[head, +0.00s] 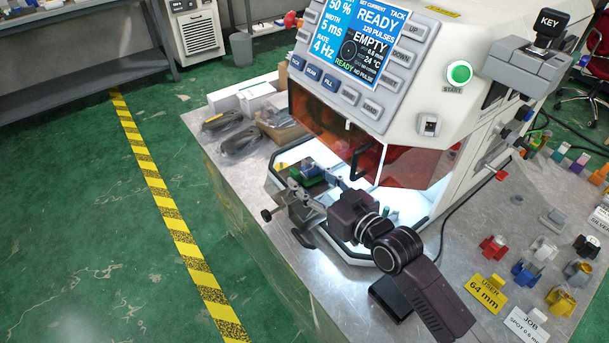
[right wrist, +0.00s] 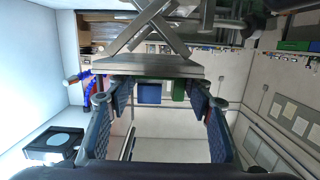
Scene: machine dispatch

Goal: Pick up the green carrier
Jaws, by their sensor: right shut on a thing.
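My right gripper (head: 303,196) reaches into the chamber mouth and is shut on the carrier, one finger at each side. Whether the carrier is clear of its support cannot be told. My left gripper is not in view.
The welding machine (head: 470,60) has an orange window (head: 330,125) just above my gripper. Dark packets (head: 222,120) and boxes (head: 278,128) lie left on the metal bench (head: 243,175). Several coloured fixtures (head: 525,272) and yellow and white cards stand at the right.

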